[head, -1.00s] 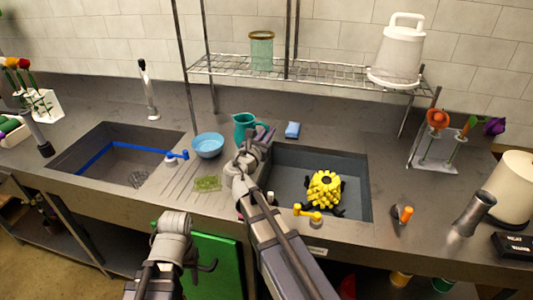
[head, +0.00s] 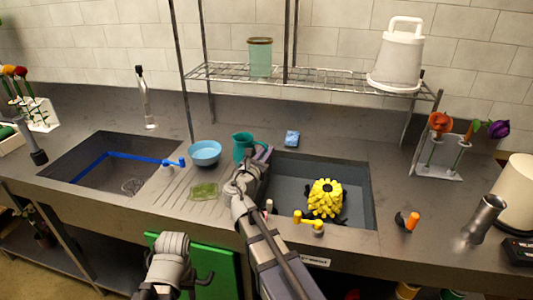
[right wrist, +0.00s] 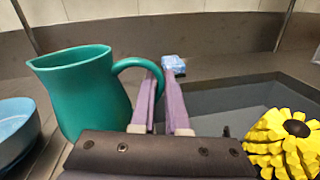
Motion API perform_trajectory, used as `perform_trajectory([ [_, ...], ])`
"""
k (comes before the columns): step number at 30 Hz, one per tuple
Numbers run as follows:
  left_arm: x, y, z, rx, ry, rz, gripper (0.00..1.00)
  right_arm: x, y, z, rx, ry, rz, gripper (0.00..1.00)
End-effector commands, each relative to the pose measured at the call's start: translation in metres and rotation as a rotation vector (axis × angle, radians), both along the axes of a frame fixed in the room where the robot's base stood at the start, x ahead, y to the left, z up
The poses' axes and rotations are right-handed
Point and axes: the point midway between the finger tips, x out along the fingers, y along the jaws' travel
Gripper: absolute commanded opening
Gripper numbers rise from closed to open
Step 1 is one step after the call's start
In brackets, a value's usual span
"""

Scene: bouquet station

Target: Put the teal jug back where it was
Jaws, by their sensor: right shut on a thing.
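The teal jug (head: 242,147) is upright on or just above the ribbed counter between the two sinks, right of the blue bowl (head: 205,152). My right gripper (head: 262,155) is at its right side, shut on its handle. In the right wrist view, the jug (right wrist: 88,95) stands left of the purple fingers of my right gripper (right wrist: 165,108), and its handle runs to them. I cannot tell whether the jug's base touches the counter. My left arm shows low in the head view, but its fingers do not show.
A green sponge (head: 204,191) lies in front of the bowl. A yellow flower-like brush (head: 326,198) is in the right sink. A blue sponge (head: 292,138) lies behind that sink. A wire rack (head: 330,81) holds a glass jar (head: 260,60) and a white lidded container (head: 398,55).

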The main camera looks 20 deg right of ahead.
Motion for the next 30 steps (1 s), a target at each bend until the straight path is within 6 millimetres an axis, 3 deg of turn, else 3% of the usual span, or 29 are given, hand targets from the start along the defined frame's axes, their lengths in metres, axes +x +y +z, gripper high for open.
perform_trajectory([
  [2,0.0,0.0,-0.004,0.0,0.0,0.0,0.5,0.0,0.0,-0.004,0.0,0.0,0.0,0.0],
  [3,0.0,0.0,-0.002,0.0,0.0,0.0,0.5,0.0,0.0,-0.002,0.0,0.0,0.0,0.17],
  [10,0.0,0.0,-0.002,0.0,0.0,0.0,0.5,0.0,0.0,-0.002,0.0,0.0,0.0,0.42],
  [20,0.0,0.0,0.002,0.0,0.0,0.0,0.5,-0.002,0.002,0.002,0.0,0.0,0.001,0.42],
  [30,0.0,0.0,0.001,0.0,0.0,0.0,0.5,-0.043,0.038,0.001,0.0,0.0,0.003,0.42],
])
